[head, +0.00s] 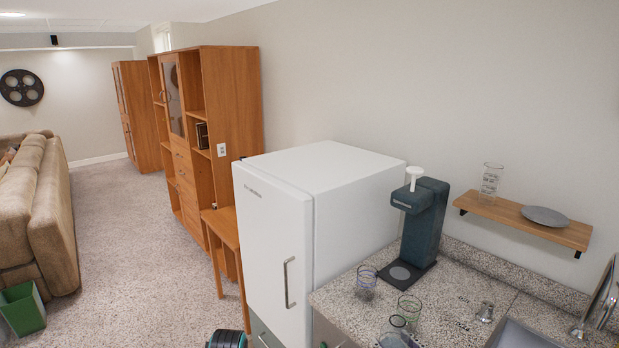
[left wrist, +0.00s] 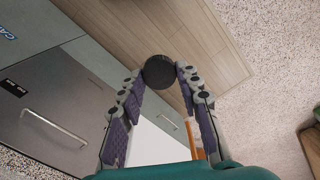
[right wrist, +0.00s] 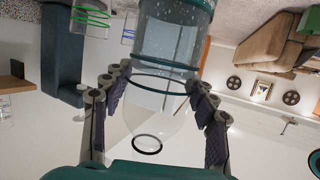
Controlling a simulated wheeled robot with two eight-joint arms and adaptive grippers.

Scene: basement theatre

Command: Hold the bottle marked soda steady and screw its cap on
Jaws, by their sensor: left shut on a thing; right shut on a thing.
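The black round cap (left wrist: 159,72) is pinched between the fingertips of my left gripper (left wrist: 159,69) in the left wrist view. No bottle shows against the cap there. My right gripper (right wrist: 160,84) is shut around a clear bottle (right wrist: 165,100) with dark teal bands in the right wrist view. The bottle's dark-ringed open mouth (right wrist: 147,144) is bare. Its clear top (head: 397,322) seems to show at the bottom edge of the head view. No soda marking can be read. In the head view both grippers are largely out of frame.
The speckled counter (head: 455,285) holds a purple-ringed glass (head: 366,282), a green-ringed glass (head: 409,306) and a dark dispenser (head: 421,220). A sink (head: 525,335) is at the right. A white fridge (head: 275,250) stands left of the counter. A wooden shelf (head: 500,208) hangs above.

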